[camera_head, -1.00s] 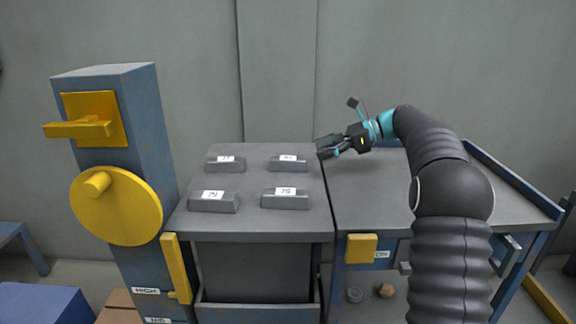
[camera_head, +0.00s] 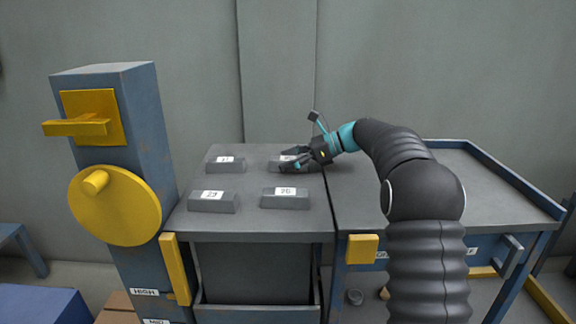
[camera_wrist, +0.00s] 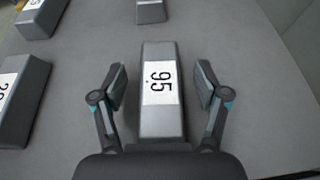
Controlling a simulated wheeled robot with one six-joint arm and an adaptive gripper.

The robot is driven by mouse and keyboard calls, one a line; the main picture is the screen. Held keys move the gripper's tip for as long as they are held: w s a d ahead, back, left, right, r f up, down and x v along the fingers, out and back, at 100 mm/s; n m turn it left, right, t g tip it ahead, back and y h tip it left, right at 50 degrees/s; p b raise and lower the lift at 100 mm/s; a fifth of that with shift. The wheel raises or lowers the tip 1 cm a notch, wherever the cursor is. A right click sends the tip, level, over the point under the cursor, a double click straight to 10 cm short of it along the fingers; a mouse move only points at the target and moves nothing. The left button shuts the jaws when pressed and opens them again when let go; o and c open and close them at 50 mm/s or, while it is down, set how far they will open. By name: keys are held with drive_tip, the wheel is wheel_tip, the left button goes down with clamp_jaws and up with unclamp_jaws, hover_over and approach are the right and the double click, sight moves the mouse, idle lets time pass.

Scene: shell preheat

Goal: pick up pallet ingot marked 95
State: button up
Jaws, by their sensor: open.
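The grey ingot marked 95 (camera_wrist: 161,115) lies on the grey tabletop in the wrist view, its white label facing up. My gripper (camera_wrist: 161,85) is open, with one finger on each side of this ingot and a gap showing on both sides. In the head view my gripper (camera_head: 285,162) is over the back right ingot (camera_head: 277,166), which it partly hides. How far the fingertips are above the table cannot be told.
Other ingots lie at the back left (camera_head: 226,165), front left (camera_head: 213,202) and front right (camera_head: 285,198) of the table (camera_head: 260,225). A blue post (camera_head: 150,130) with a yellow lever and wheel stands at left. The bench at right (camera_head: 400,215) has a raised rim.

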drive_tip(key=shift+r, duration=0.1)
clamp_jaws()
drive_tip(key=shift+r, duration=0.1)
